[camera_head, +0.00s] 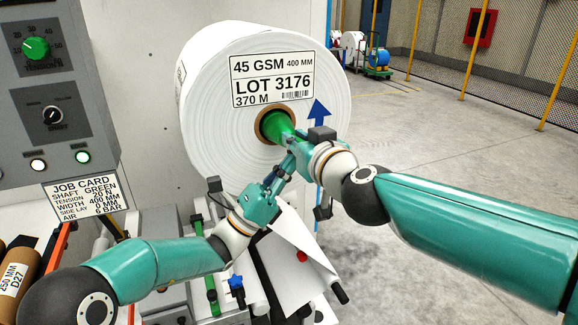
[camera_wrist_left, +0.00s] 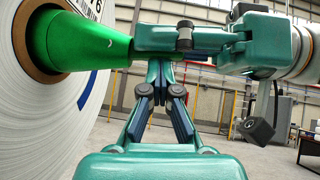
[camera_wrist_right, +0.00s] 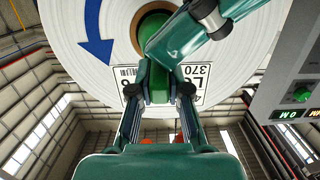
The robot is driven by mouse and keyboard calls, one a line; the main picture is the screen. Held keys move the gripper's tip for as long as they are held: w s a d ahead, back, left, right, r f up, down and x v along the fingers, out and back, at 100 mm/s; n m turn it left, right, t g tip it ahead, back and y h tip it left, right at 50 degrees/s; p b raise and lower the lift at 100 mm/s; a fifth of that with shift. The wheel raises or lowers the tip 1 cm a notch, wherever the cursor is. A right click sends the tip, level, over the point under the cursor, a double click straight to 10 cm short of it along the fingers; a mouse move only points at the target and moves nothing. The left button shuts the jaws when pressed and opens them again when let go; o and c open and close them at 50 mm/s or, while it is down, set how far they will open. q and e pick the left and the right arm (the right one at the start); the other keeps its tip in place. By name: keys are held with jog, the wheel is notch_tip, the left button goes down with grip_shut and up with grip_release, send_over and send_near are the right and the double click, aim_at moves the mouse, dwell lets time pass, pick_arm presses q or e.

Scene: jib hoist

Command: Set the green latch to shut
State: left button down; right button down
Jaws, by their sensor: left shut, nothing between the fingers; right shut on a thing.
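A green cone (camera_head: 277,127) sticks out of the brown core of the big white roll; it also shows in the left wrist view (camera_wrist_left: 88,42). My left gripper (camera_head: 283,171) is shut and empty just below the right one. Its closed fingertips (camera_wrist_left: 160,68) are close under the right gripper; I cannot tell whether they touch.
The white roll (camera_head: 205,110) stands behind both grippers. A grey control panel (camera_head: 85,95) with a green knob and a job card (camera_head: 85,194) is at the left. White web and rollers (camera_head: 290,265) lie below. Open floor (camera_head: 450,150) is at the right.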

jog(key=c, duration=1.1)
grip_release()
jog(key=shift+c, duration=0.2)
pick_arm(q)
jog(key=shift+s+r, duration=0.15)
jog(key=shift+r, duration=0.3)
pick_arm(e)
jog(key=shift+s, duration=0.1)
pick_arm(q)
jog(key=shift+f, duration=0.1)
